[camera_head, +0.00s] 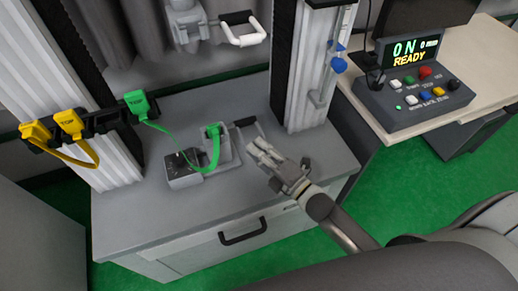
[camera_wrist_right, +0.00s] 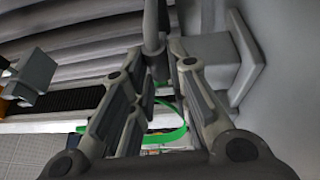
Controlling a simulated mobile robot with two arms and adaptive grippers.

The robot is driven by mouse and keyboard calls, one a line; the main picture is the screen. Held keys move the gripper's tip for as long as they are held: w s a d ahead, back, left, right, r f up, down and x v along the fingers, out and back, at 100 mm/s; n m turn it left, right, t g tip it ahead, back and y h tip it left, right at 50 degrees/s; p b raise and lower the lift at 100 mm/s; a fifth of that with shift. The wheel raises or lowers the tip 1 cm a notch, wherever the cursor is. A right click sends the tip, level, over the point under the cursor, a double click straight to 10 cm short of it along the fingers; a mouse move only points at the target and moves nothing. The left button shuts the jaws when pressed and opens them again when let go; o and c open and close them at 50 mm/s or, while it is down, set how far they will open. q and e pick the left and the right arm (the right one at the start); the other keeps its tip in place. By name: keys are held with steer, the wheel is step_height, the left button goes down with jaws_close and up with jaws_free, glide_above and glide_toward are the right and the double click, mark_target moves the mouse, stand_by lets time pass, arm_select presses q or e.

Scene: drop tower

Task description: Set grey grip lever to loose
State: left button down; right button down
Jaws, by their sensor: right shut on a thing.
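The grey grip lever (camera_head: 247,122) sticks out from the right side of the lower grip block (camera_head: 225,152) on the grey bench, with a dark section near the block. My right gripper (camera_head: 260,148) reaches in from the lower right, its fingers at the lever's right side. In the right wrist view, a grey bar (camera_wrist_right: 153,38), which looks like the lever, stands between the fingertips, and my gripper (camera_wrist_right: 160,68) is shut on it. The fingers hide part of the lever, so its exact setting is hard to tell. My left gripper is not in view.
A green strap (camera_head: 213,160) loops from the grip block toward a green clip (camera_head: 138,104) on a rail. Yellow clips (camera_head: 68,122) hang beside it. A control box (camera_head: 415,92) reads ON, READY.

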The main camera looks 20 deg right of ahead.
steer(key=shift+s+f, duration=0.1)
steer(key=shift+f, duration=0.7)
steer(key=shift+s+f, duration=0.1)
steer(key=c, duration=1.7)
jaws_free()
steer(key=o, duration=0.3)
steer(key=shift+w+a+f, duration=0.1)
steer(key=shift+w+f, duration=0.05)
steer(key=shift+w, duration=0.05)
steer(key=shift+o, duration=0.2)
steer(key=v, duration=1.2)
steer(key=shift+r, duration=0.4)
steer(key=shift+w, duration=0.15)
